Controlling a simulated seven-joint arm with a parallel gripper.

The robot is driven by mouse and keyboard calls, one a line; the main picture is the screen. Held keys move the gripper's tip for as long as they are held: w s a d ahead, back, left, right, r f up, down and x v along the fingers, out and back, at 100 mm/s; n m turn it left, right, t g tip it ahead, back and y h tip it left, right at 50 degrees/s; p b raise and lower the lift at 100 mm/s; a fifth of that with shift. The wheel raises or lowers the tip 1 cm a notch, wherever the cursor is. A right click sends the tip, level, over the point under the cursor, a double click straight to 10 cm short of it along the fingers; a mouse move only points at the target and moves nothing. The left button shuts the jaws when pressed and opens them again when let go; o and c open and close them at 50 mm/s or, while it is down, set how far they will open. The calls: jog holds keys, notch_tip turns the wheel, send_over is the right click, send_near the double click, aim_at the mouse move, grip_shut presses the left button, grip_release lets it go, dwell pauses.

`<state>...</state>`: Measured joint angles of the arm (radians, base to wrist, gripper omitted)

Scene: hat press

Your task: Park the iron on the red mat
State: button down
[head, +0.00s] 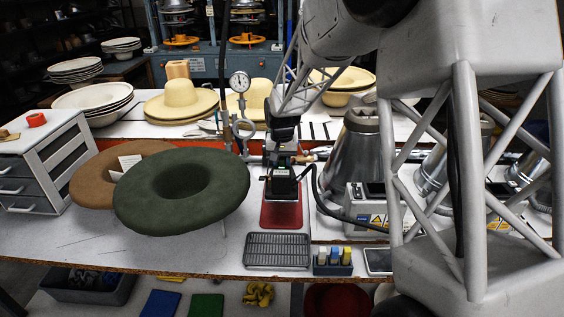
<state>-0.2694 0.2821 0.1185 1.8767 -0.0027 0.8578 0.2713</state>
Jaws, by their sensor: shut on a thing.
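My gripper (282,166) points down near the middle of the table, shut on the dark iron (282,188). The iron is small and partly hidden by the gripper. A black hose (316,190) runs from beside it to the right. The red mat (281,215) lies on the white table right below and in front of the iron. The iron covers the mat's far part in this view. I cannot tell whether the iron touches the mat or hangs just above it.
A green felt hat (205,215) and a brown one (95,185) stand to the left. A grey ribbed tray (277,251) and a holder with small bottles (333,262) lie at the front edge. A pressure gauge (240,82) on a pipe stands behind left. Metal cones (361,150) stand right.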

jog(key=shift+f, duration=3.8)
jog(key=shift+f, duration=0.35)
jog(key=c, duration=0.8)
grip_release()
jog(key=shift+f, duration=0.2)
jog(key=shift+r, duration=4)
jog(key=shift+s+d+r, duration=0.1)
